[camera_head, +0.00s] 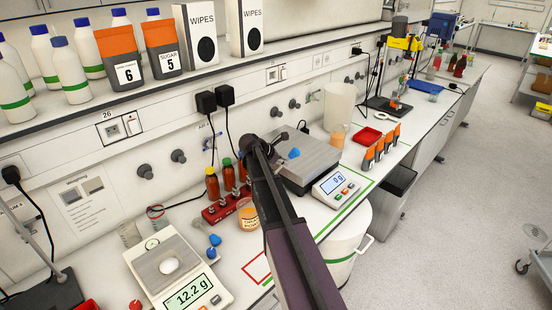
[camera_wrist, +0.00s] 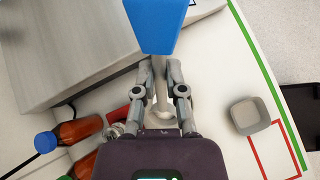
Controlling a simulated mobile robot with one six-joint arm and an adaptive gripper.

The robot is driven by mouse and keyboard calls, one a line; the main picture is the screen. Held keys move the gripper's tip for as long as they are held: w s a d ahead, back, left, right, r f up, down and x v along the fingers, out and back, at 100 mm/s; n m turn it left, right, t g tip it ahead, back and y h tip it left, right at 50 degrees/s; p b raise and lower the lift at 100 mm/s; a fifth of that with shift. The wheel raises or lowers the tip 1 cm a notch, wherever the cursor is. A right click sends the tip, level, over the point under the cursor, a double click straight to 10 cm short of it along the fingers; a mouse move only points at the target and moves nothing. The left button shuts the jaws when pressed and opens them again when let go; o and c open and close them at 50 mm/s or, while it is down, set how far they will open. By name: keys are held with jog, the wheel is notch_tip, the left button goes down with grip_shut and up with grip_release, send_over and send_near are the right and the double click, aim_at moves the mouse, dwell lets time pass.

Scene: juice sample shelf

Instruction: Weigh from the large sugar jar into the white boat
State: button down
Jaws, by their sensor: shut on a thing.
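My gripper (camera_wrist: 161,75) is shut on the grey handle of a blue-ended tool (camera_wrist: 160,25), which looks like a scoop. In the head view my gripper (camera_head: 275,143) is partly hidden by my arm, and the blue end (camera_head: 293,153) shows just right of it, above the large scale. The orange-and-grey container marked SUGAR 5 (camera_head: 169,62) stands on the upper shelf, away from my gripper. A small white boat (camera_head: 169,265) lies on the pan of the front-left scale (camera_head: 194,298), which reads 12.2 g. The boat's contents cannot be told.
Another orange container, marked 6 (camera_head: 124,74), stands beside the sugar. The large scale (camera_head: 330,188) reads 0 g. A grey square cup (camera_wrist: 250,115) sits right of my gripper.

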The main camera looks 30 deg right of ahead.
jog(key=shift+w+a, duration=0.1)
jog(key=shift+a, duration=0.1)
jog(key=shift+f, duration=0.15)
